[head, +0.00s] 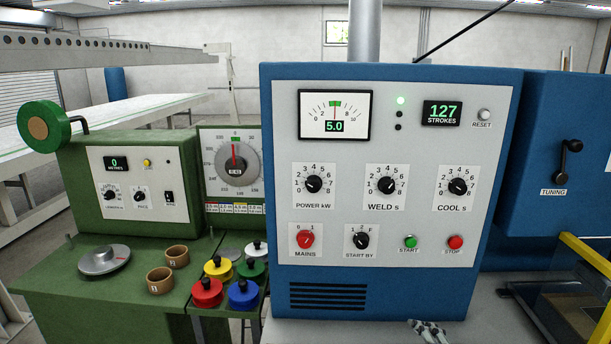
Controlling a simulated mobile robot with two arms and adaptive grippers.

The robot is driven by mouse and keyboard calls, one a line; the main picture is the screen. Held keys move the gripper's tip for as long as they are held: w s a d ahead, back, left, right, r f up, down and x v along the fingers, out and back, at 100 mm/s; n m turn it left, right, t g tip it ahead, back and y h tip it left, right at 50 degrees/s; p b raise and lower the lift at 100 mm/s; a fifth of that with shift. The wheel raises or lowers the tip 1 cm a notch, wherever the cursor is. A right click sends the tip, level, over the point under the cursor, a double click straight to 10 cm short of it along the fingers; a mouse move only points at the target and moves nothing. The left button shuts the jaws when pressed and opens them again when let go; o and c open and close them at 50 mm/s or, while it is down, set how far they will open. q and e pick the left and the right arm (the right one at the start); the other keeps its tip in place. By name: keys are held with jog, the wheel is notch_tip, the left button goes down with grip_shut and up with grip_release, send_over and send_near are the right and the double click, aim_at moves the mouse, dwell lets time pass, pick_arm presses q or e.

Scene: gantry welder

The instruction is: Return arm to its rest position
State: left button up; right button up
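Part of a grey and black gripper, likely my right gripper (430,331), shows at the bottom edge, in front of the lower right of the blue welder cabinet (390,245). Only its end is in view, so I cannot tell whether it is open or shut, and no held object shows. Most of that arm is hidden below the picture. My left gripper is not in view.
The blue cabinet carries knobs, a green start button (411,242) and a red stop button (455,242). A green machine (130,190) with several coloured knobbed pots stands left. A yellow-framed guard (590,255) stands at the right, below the tuning lever (566,160).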

jog(key=s+a+f+m+g, duration=0.1)
jog(key=s+f+m+g, duration=0.3)
jog(key=s+f+m, duration=0.7)
jog(key=s+a+f+m+g, duration=0.15)
jog(key=s+f+g, duration=0.35)
jog(key=s, duration=1.1)
notch_tip(320, 180, down, 31)
jog(key=s+g+b, duration=0.1)
jog(key=s+b, duration=0.2)
jog(key=b, duration=0.2)
jog(key=s+d+f+g+b, duration=0.1)
jog(key=s+d+f+b, duration=0.2)
jog(key=s+f, duration=1.3)
notch_tip(320, 180, down, 5)
jog(key=shift+s+d+r+m, duration=0.15)
jog(key=shift+s+r+m, duration=0.05)
jog(key=shift+m, duration=0.15)
